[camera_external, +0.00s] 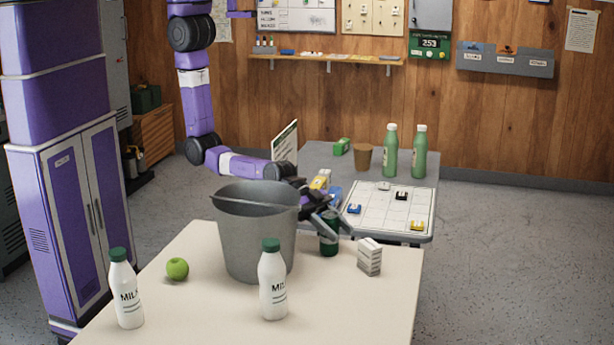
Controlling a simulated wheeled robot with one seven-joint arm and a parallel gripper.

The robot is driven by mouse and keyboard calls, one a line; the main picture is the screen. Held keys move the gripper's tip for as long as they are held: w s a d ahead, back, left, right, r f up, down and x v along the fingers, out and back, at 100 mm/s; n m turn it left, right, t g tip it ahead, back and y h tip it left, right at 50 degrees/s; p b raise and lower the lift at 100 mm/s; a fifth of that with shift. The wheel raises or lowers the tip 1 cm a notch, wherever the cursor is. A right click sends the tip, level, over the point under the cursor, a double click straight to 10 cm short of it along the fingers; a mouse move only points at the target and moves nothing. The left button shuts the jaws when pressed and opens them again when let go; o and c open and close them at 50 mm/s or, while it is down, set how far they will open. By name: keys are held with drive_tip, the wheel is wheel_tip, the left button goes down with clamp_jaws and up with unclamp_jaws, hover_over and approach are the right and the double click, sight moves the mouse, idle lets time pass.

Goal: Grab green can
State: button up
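A dark green can (329,243) stands upright on the near cream table, right of the metal bucket. My gripper (332,224) is at the can, reaching in from behind the bucket. Its grey fingers show around the can's upper part. I cannot tell whether they press on the can or stand apart from it. The gripper covers part of the can's top, and the bucket hides part of my wrist.
On the cream table (350,305) are the grey bucket (250,235), a white carton (369,257), a green apple (177,269) and milk bottles (273,285) (126,290). A grey table (315,157) behind holds green bottles (390,150), a brown cup (363,157) and a whiteboard (385,212).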

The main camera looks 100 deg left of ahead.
clamp_jaws()
drive_tip(key=shift+r, duration=0.1)
